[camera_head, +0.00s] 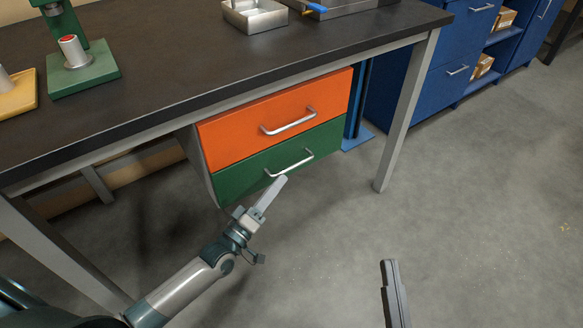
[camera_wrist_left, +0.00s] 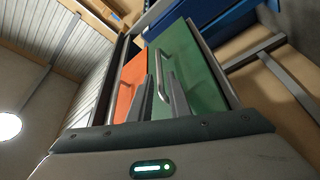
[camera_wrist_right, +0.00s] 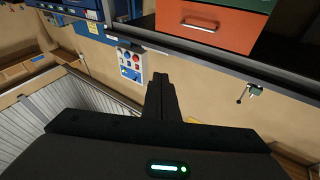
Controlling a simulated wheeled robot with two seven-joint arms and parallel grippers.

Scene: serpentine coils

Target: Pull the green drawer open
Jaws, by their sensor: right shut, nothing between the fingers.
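The green drawer (camera_head: 272,163) is the lower drawer under the bench, and its front looks flush with the orange drawer above. Its silver bar handle (camera_head: 290,164) runs along the front. My left gripper (camera_head: 279,182) is at the handle's near side. In the left wrist view, the green drawer (camera_wrist_left: 207,85) fills the middle and its handle (camera_wrist_left: 160,72) lies between the fingertips of my left gripper (camera_wrist_left: 162,80). Those fingers are apart, with a gap beside the bar. My right gripper (camera_head: 388,263) is shut and empty, low over the floor; it also shows in the right wrist view (camera_wrist_right: 160,80).
The orange drawer (camera_head: 270,122) with its own handle sits directly above. The dark benchtop (camera_head: 190,60) overhangs the drawers, and a grey bench leg (camera_head: 405,115) stands to their right. The floor (camera_head: 480,210) in front is clear. Blue cabinets (camera_head: 455,60) stand at the back right.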

